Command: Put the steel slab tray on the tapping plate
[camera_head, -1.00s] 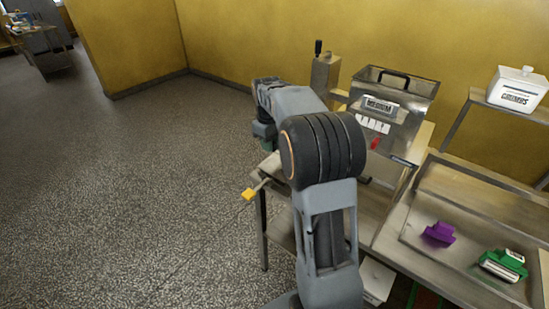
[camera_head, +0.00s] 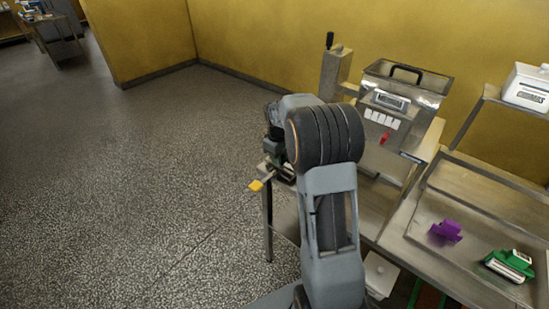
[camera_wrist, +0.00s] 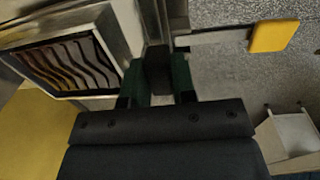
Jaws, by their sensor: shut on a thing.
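In the wrist view my gripper (camera_wrist: 158,72), with dark green fingers, is shut on a dark narrow piece. Steel edges run just beyond it. I cannot tell whether this piece belongs to the steel slab tray. To its left is a steel frame (camera_wrist: 112,32) around wavy dark brown bands. I cannot make out the tapping plate for certain. A yellow-ended lever (camera_head: 256,186) juts from the table's left edge; its yellow end also shows in the wrist view (camera_wrist: 273,36).
A steel machine (camera_head: 405,95) with a black top handle stands at the back of the table. To the right, a large shallow tray (camera_head: 415,228) holds purple (camera_head: 446,231) and green (camera_head: 510,264) items. A white lidded box (camera_head: 528,88) is on a shelf. The floor at left is clear.

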